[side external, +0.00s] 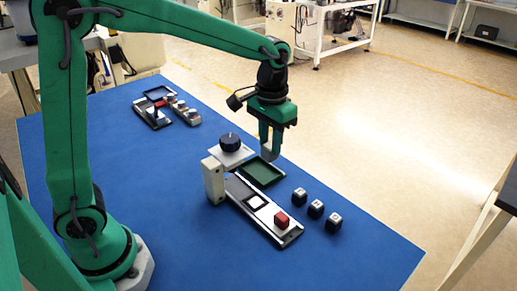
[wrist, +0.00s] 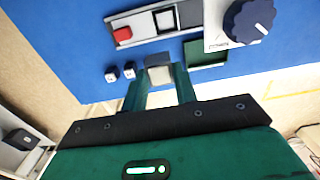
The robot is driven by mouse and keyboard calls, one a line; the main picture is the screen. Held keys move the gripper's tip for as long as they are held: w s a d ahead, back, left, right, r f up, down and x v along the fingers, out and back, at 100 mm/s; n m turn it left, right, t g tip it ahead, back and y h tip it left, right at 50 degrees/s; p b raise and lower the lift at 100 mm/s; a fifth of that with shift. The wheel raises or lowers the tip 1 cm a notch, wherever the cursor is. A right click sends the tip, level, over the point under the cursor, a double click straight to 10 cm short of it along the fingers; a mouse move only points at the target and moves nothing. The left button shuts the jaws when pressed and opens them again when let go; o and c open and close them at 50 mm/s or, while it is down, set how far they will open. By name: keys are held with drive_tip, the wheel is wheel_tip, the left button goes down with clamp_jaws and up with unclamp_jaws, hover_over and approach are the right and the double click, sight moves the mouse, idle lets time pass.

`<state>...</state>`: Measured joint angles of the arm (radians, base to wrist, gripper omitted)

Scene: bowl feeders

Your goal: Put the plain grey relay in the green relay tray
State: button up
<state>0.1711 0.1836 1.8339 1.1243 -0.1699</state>
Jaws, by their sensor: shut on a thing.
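My gripper (side external: 269,149) is shut on the plain grey relay (side external: 267,154) and holds it pointing down, above the blue table. In the wrist view the grey relay (wrist: 158,75) sits between the two green fingers. The green relay tray (side external: 257,174) is a shallow rectangle with a dark green floor, and it looks empty. In the side view the relay appears just above the tray's far edge. In the wrist view the tray (wrist: 207,53) is to the right of the relay. The exact height over the table cannot be told.
A dark blue knob (side external: 229,142) stands on a light plate beside the tray. A rail (side external: 235,190) with a red block (side external: 282,219) and a beige post (side external: 213,181) lies in front. Several dark, grey-topped blocks (side external: 316,208) stand to the right. Another station (side external: 155,112) is farther back.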

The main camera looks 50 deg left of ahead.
sight(267, 143)
wheel_tip(267, 143, up, 5)
drive_tip(key=shift+f, duration=0.2)
drive_tip(key=shift+a+r+n, duration=0.1)
drive_tip(key=shift+a+n, duration=0.2)
drive_tip(key=shift+a, duration=0.25)
drive_tip(key=s+a+n, duration=0.1)
drive_tip(key=a+n, duration=0.1)
drive_tip(key=a, duration=0.2)
drive_tip(key=s+a+n, duration=0.1)
drive_tip(key=a+n, duration=0.2)
drive_tip(key=a, duration=0.1)
drive_tip(key=s+a+n, duration=0.1)
drive_tip(key=a+n, duration=0.2)
drive_tip(key=a, duration=0.2)
drive_tip(key=s+a+n, duration=0.8)
drive_tip(key=a+n, duration=0.2)
drive_tip(key=a, duration=0.2)
wheel_tip(267, 143, down, 11)
drive_tip(key=shift+m, duration=0.3)
drive_tip(key=s+a+f, duration=0.1)
drive_tip(key=a+f, duration=0.1)
drive_tip(key=a, duration=0.1)
drive_tip(key=s+a+f, duration=0.1)
drive_tip(key=a+f, duration=0.1)
drive_tip(key=a, duration=0.2)
drive_tip(key=s+a+f, duration=0.2)
drive_tip(key=a, duration=0.2)
drive_tip(key=shift+f, duration=0.4)
drive_tip(key=shift+f, duration=0.1)
drive_tip(key=shift+f, duration=1.9)
